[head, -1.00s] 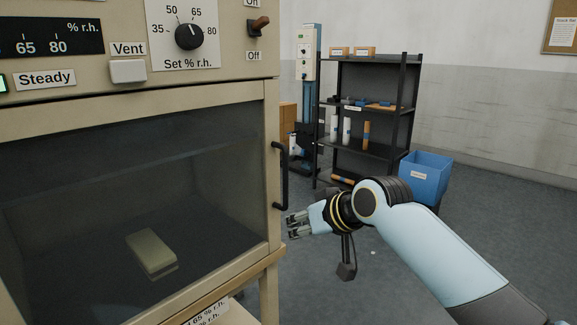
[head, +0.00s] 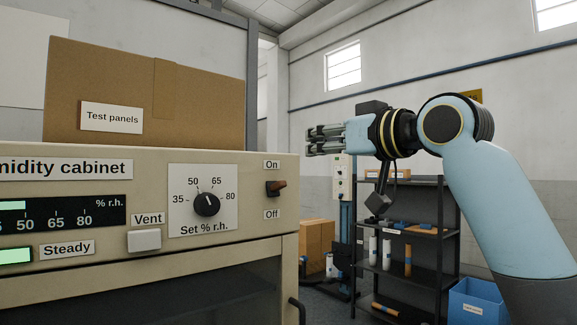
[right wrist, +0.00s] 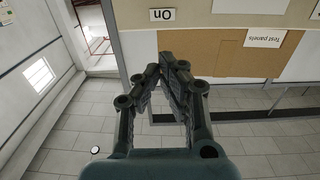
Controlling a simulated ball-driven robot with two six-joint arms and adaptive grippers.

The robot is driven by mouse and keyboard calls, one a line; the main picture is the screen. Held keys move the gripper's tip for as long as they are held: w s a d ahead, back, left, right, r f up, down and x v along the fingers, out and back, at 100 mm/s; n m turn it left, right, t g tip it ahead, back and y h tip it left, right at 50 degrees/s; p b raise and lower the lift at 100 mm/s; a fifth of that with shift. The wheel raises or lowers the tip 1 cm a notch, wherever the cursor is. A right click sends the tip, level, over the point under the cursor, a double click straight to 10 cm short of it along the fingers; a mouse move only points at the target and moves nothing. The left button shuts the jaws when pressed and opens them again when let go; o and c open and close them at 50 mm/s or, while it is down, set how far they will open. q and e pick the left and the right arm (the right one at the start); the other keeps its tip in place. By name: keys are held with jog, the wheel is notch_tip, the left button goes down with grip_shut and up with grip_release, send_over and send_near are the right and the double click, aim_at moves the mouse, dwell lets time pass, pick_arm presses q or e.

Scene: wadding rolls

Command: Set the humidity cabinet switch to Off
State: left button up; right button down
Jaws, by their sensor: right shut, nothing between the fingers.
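The humidity cabinet (head: 120,255) fills the lower left of the head view. Its brown toggle switch (head: 276,187) sits between the On label (head: 271,164) and the Off label (head: 272,214), with its lever sticking out and tilted up toward On. My right gripper (head: 312,140) is shut and empty, level with the cabinet's top edge and to the right of the switch, apart from it. In the right wrist view its fingers (right wrist: 168,68) come together, and the On label (right wrist: 163,15) shows upside down beyond them. My left gripper is out of view.
The panel also has a dial (head: 207,204) and a Vent button (head: 144,240). A cardboard box labelled Test panels (head: 200,105) stands on top. A black door handle (head: 298,310) juts out at lower right. Behind are a dark shelf (head: 420,245) and a blue bin (head: 478,302).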

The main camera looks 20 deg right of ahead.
aim_at(273, 160)
jog(key=p+x, duration=0.3)
jog(key=x, duration=0.7)
jog(key=shift+a, duration=0.15)
jog(key=f, duration=0.2)
jog(key=shift+s+f, duration=0.3)
jog(key=shift+s+d+f+p, duration=0.35)
jog(key=shift+s+f, duration=0.05)
jog(key=shift+f, duration=0.25)
jog(key=shift+w+a, duration=0.1)
